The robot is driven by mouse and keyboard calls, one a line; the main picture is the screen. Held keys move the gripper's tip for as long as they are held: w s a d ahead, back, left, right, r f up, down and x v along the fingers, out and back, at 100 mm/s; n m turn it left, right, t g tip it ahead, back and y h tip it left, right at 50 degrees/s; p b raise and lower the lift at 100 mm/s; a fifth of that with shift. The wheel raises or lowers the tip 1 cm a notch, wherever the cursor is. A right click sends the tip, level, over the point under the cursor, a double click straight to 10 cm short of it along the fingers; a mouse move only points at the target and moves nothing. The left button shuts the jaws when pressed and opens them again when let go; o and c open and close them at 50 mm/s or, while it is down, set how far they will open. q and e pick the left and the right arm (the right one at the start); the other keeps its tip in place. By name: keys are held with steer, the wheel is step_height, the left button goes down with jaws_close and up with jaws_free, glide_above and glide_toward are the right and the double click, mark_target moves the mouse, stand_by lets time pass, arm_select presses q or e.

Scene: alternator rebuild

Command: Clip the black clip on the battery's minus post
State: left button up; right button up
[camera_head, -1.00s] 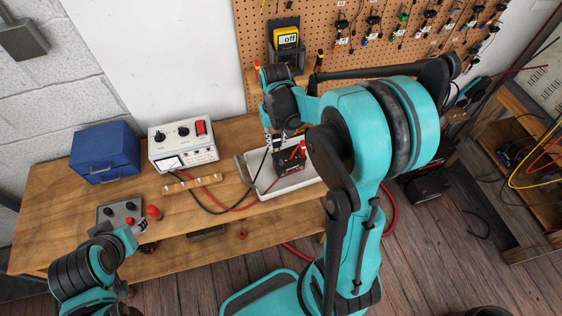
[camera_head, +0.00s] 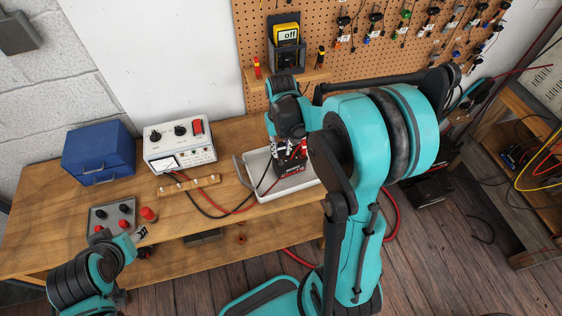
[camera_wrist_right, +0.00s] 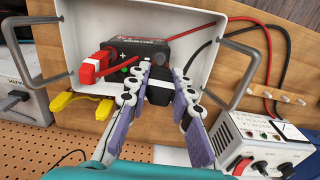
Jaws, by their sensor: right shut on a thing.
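The battery (camera_wrist_right: 146,48), black and red, stands in a white tray (camera_wrist_right: 83,20) in the right wrist view; it also shows in the head view (camera_head: 293,166). A red clip (camera_wrist_right: 96,66) sits at its plus side. My right gripper (camera_wrist_right: 158,84) is shut on the black clip (camera_wrist_right: 159,92), at the battery's near edge, right of the plus mark. In the head view my right gripper (camera_head: 284,149) is low over the battery. My left gripper (camera_head: 141,233) is near the bench's front edge, its fingers too small to judge.
A charger (camera_head: 180,146) stands left of the tray, with a wooden strip (camera_head: 189,188) before it and red and black leads running across. A blue box (camera_head: 99,152) and a grey knob box (camera_head: 113,214) are farther left. A pegboard (camera_head: 350,50) rises behind.

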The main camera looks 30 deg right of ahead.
steer(key=shift+f+b, duration=0.95)
steer(key=shift+f, duration=0.25)
steer(key=o, duration=0.9)
steer(key=shift+r, duration=0.15)
step_height(320, 180, up, 8)
steer(key=p, duration=0.6)
steer(key=shift+r+p, duration=0.25)
steer(key=shift+p, duration=0.05)
steer(key=shift+f, duration=0.1)
